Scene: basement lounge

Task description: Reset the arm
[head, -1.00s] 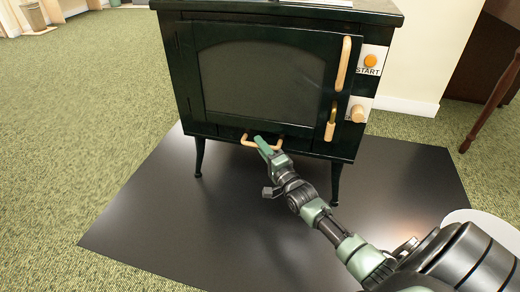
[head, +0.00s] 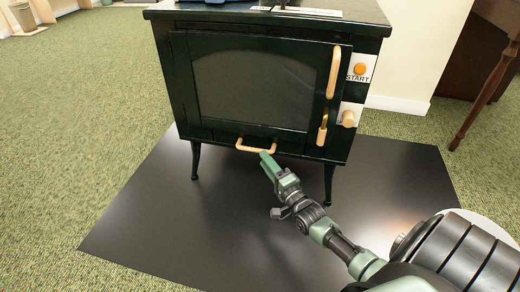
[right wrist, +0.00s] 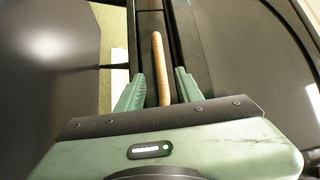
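My right gripper (head: 268,166) is in front of the stove's lower edge, just below and right of the low wooden drawer handle (head: 256,149). In the right wrist view the fingers of the right gripper (right wrist: 157,90) are spread apart. The wooden handle (right wrist: 159,60) appears in the gap between them, and the fingers do not close on it. My right arm reaches in from the lower right. My left gripper is not in view.
The dark green stove (head: 180,90) stands on legs on a black floor mat (head: 150,215). Its door has a tall wooden handle (head: 333,72). A START button (head: 359,69) and a wooden knob (head: 348,119) are at its right. Green carpet (head: 80,110) lies open at left.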

